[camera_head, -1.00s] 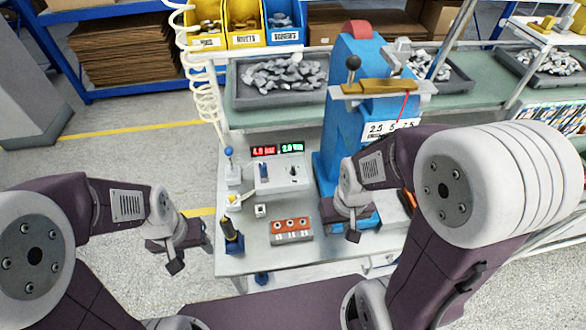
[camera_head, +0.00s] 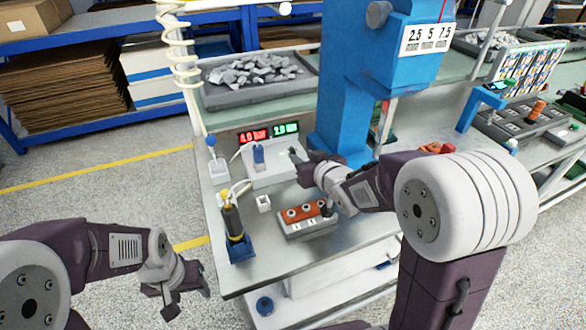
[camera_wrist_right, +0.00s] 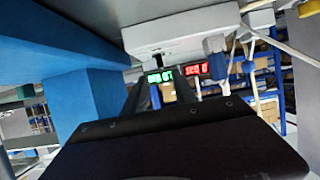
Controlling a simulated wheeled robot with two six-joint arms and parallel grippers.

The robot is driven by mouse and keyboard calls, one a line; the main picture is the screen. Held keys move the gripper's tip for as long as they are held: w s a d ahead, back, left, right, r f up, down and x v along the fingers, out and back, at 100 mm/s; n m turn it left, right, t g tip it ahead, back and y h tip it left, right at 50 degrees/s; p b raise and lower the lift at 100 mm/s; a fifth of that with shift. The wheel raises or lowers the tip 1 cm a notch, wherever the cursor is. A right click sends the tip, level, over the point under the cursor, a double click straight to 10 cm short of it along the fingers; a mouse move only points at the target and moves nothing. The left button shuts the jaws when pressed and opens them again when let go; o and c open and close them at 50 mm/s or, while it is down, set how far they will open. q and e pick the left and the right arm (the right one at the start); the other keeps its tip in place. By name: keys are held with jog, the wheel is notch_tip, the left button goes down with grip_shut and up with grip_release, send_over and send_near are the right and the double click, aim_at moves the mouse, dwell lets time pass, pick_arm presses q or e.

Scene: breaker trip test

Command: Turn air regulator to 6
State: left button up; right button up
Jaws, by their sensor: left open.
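A white control box (camera_head: 275,168) stands on the workbench with a blue part (camera_head: 258,157) on it. Behind it, a red display (camera_head: 253,136) reads about 4.0 and a green display (camera_head: 286,129) about 2.0. I cannot tell for sure which part is the air regulator. My right gripper (camera_head: 300,163) is at the box's right side, and its fingertips hide part of it. In the right wrist view its dark fingers are apart, with the displays (camera_wrist_right: 190,70) beyond; contact is unclear. My left gripper (camera_head: 187,288) is open and empty, left of the bench.
A blue press (camera_head: 345,100) stands right behind my right gripper. A yellow-black tool in a blue stand (camera_head: 236,240), a small white cup (camera_head: 263,203) and an orange-topped block (camera_head: 306,214) are in front of the box. A blue-topped lever (camera_head: 213,155) stands left.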

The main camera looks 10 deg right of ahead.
aim_at(293, 150)
jog(key=x, duration=0.9)
jog(key=shift+w+a+r, duration=0.1)
jog(key=shift+r, duration=0.05)
grip_shut()
